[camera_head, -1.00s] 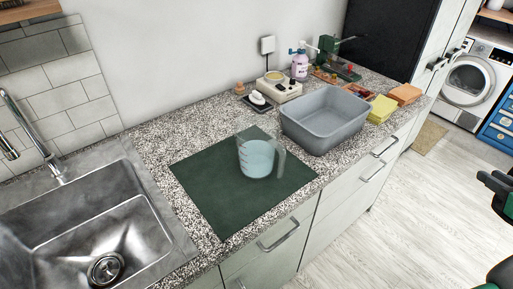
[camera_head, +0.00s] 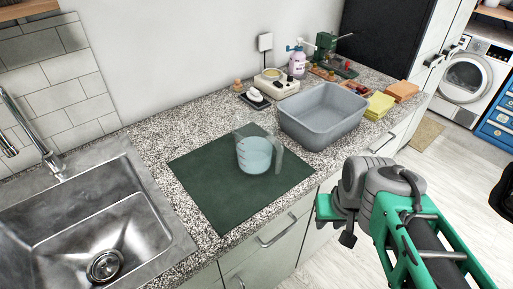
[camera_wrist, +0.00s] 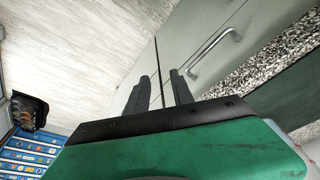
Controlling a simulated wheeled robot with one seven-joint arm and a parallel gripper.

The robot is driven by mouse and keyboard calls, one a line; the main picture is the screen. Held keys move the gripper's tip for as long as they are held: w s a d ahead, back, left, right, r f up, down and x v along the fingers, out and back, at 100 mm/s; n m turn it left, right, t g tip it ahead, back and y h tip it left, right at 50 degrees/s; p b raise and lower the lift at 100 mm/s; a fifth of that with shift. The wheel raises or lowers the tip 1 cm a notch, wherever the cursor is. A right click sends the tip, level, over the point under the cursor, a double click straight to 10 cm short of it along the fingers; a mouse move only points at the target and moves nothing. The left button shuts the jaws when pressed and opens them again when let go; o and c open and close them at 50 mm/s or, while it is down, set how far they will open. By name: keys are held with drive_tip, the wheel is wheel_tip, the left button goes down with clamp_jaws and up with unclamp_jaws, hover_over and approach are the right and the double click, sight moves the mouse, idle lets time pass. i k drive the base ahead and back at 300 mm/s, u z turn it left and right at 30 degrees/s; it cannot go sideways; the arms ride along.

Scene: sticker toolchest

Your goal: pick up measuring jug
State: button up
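The measuring jug (camera_head: 254,155) is clear plastic with bluish contents or tint in its lower part. It stands upright on a dark green mat (camera_head: 222,199) on the speckled counter, its handle to the right. My gripper (camera_head: 348,238) is in front of the counter, to the right of and nearer than the jug, and apart from it. In the wrist view my gripper (camera_wrist: 162,86) shows two dark fingers with a gap between them and nothing held.
A grey basin (camera_head: 323,118) stands right of the mat, with yellow cloths (camera_head: 380,105) beside it. A steel sink (camera_head: 105,225) lies to the left. A drawer handle (camera_wrist: 213,49) sticks out from the cabinet front near my gripper.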

sight(255, 139)
drive_tip(key=u, duration=4.6)
drive_tip(key=k, duration=1.25)
drive_tip(key=z, duration=0.05)
